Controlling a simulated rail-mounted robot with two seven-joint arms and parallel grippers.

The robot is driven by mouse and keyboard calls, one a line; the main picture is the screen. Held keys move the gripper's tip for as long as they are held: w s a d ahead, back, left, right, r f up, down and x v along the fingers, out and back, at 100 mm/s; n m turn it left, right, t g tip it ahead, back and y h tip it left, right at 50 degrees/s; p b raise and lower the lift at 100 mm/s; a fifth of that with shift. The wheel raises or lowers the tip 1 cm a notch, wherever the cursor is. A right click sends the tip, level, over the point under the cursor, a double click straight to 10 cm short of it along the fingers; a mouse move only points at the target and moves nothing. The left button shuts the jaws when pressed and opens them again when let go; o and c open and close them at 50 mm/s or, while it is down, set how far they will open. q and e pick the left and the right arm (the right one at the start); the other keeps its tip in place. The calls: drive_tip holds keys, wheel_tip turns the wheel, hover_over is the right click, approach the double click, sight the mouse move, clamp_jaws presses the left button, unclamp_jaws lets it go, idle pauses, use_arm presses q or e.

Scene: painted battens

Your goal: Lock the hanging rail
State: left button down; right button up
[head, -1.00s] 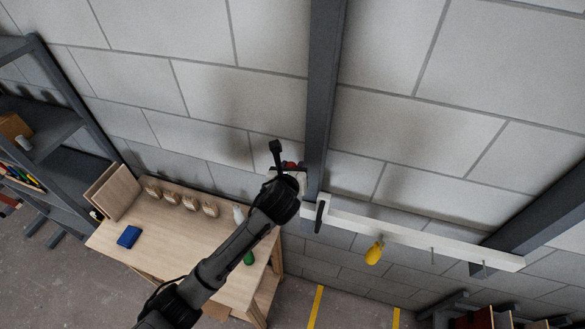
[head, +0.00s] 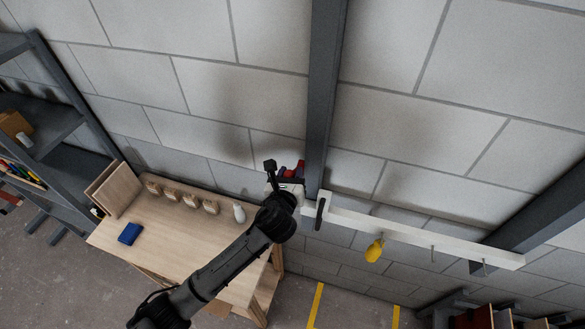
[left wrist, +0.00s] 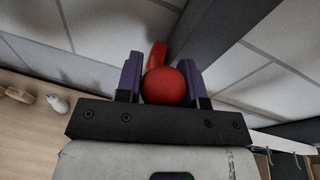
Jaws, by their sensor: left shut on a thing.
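The white hanging rail (head: 400,232) runs from the dark upright post down to the right in the head view. A black bar-shaped piece (head: 320,213) sits near its left end. My left gripper (left wrist: 161,82) has its purple fingers on either side of a round red knob (left wrist: 165,87) and is shut on it. A red lever part (left wrist: 157,55) shows behind the knob. In the head view red parts (head: 296,170) show beside the post, just left of the rail's end, partly hidden by the gripper. My right gripper is not in view.
A dark post (head: 325,95) stands close to the right of my gripper. A yellow object (head: 374,250) hangs under the rail. Dark shelving (head: 65,110) is at the left.

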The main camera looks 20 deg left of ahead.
use_arm(q)
wheel_tip(320, 180, down, 10)
drive_tip(key=s+n+t+y, duration=0.1)
drive_tip(key=s+t+y, duration=0.1)
drive_tip(key=t, duration=0.8)
drive_tip(key=shift+n, duration=0.3)
drive_tip(key=shift+f+t, duration=0.1)
drive_tip(key=shift+t, duration=0.2)
idle(0.4)
drive_tip(key=c, duration=0.8)
unclamp_jaws()
drive_tip(key=v, duration=1.2)
